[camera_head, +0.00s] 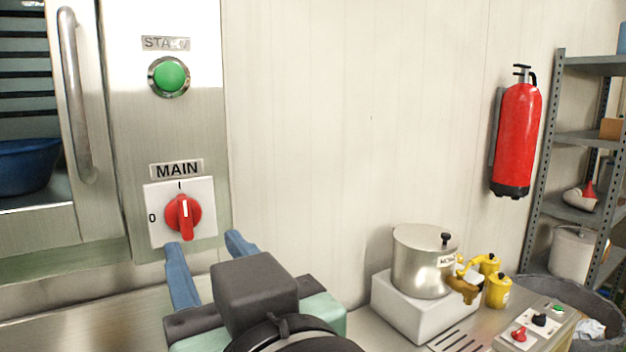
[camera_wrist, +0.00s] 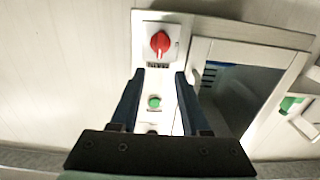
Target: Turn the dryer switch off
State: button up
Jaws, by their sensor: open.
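The dryer's MAIN switch is a red rotary knob (camera_head: 183,217) on a white plate (camera_head: 155,232) marked I above and 0 at left. Its white line stands upright, in line with the I. My gripper (camera_head: 206,248) is open and empty, with its blue fingers spread just below and right of the switch in the head view. In the wrist view, which is upside down, the knob (camera_wrist: 160,42) lies beyond the fingertips, between their lines. The fingers (camera_wrist: 160,74) appear apart from it.
A green START button (camera_head: 169,75) sits above the switch. The dryer door (camera_head: 88,150) with a vertical handle is at left, a blue bowl (camera_head: 25,165) inside. A red extinguisher (camera_head: 517,140) hangs on the wall.

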aim_at(185, 210)
jog(key=p+x, duration=0.5)
jog(key=x, duration=0.5)
jog(key=shift+w+a+p, duration=0.25)
jog(key=shift+p, duration=0.1)
grip_shut()
